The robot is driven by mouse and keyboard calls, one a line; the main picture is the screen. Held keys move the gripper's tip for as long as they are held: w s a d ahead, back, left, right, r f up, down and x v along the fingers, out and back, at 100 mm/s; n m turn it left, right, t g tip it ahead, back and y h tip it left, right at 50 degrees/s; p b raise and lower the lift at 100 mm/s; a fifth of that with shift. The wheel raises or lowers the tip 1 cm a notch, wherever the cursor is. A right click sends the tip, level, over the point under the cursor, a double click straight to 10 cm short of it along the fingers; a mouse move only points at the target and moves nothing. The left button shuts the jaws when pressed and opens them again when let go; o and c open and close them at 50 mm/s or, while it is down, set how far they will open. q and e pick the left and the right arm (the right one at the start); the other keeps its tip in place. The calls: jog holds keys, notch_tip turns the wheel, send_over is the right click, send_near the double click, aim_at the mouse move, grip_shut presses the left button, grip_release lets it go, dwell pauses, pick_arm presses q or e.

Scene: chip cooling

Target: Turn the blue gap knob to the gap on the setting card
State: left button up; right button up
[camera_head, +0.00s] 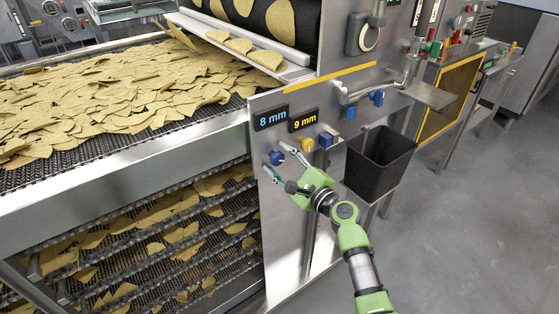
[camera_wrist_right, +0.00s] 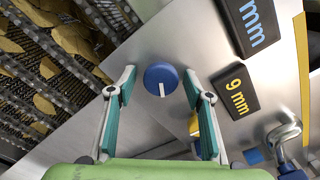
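The blue gap knob (camera_head: 276,158) is a round dial on the steel side panel, below a black plate reading "8 mm" in blue (camera_head: 271,117). In the right wrist view the blue knob (camera_wrist_right: 161,80) shows a white pointer line running down from its middle. My right gripper (camera_head: 277,160) is open in front of the panel. In the wrist view its two green-padded fingers (camera_wrist_right: 159,77) stand on either side of the knob, with a gap on both sides. I cannot tell a setting card apart from the plates. My left gripper is out of view.
A yellow knob (camera_head: 307,145) sits right of the blue one, below a plate reading "9 mm" in yellow (camera_head: 303,120). A blue square part (camera_head: 325,140) and a black bin (camera_head: 378,163) are further right. A conveyor of chips (camera_head: 110,90) fills the left.

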jog(key=shift+s+d, duration=0.1)
jog(key=v, duration=1.1)
jog(key=shift+s+d, duration=0.2)
jog(key=shift+s, duration=0.15)
